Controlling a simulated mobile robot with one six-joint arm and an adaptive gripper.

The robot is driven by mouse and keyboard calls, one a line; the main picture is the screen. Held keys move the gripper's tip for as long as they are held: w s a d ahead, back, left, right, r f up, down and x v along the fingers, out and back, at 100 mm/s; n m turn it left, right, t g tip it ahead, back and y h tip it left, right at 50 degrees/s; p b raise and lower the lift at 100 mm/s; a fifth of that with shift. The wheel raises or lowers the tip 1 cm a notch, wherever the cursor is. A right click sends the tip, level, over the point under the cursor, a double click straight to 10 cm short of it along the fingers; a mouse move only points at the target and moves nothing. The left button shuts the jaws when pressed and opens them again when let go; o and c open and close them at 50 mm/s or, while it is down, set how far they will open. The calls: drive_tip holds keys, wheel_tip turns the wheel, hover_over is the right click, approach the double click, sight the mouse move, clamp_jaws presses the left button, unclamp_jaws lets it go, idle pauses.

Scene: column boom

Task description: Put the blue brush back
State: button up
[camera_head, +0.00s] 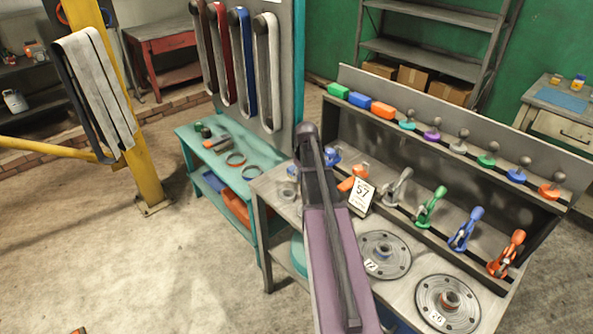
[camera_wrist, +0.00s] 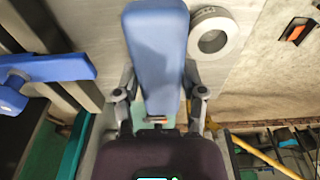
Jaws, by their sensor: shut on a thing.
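My gripper (camera_wrist: 160,95) is shut on the blue brush (camera_wrist: 158,45), a long blue block that sticks out between its two fingers in the wrist view. In the head view my purple arm reaches over the workbench and hides my gripper and the held brush. A row of green, blue (camera_head: 360,100) and orange blocks lies on the rack's upper ledge (camera_head: 400,118) in the head view. A blue handled tool (camera_wrist: 50,75) is left of my gripper in the wrist view, apart from it.
The rack's lower row holds several handled tools (camera_head: 462,230). Two round discs (camera_head: 384,255) lie on the bench near my arm, and a card marked 57 (camera_head: 361,197) stands behind them. A grey ring (camera_wrist: 232,34) lies close right of the held brush.

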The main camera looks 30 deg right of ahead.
drive_tip(key=w+d, duration=0.1)
drive_tip(key=w, duration=0.1)
drive_tip(key=w+d, duration=0.1)
drive_tip(key=w, duration=0.1)
drive_tip(key=w+d, duration=0.1)
drive_tip(key=w, duration=0.2)
drive_tip(key=shift+f, duration=0.35)
drive_tip(key=shift+w+d+b, duration=0.1)
drive_tip(key=shift+w+b, duration=0.2)
drive_tip(key=shift+w+d+f+b, duration=0.1)
drive_tip(key=shift+w+f+b, duration=0.05)
drive_tip(key=shift+f+b, duration=0.35)
drive_tip(key=shift+w+f+b, duration=0.15)
drive_tip(key=shift+f+b, duration=0.25)
drive_tip(key=shift+f, duration=0.05)
drive_tip(key=shift+f+b, duration=0.9)
drive_tip(key=shift+f, duration=0.15)
drive_tip(key=o, duration=1)
drive_tip(key=shift+o, duration=0.2)
drive_tip(key=shift+r, duration=0.25)
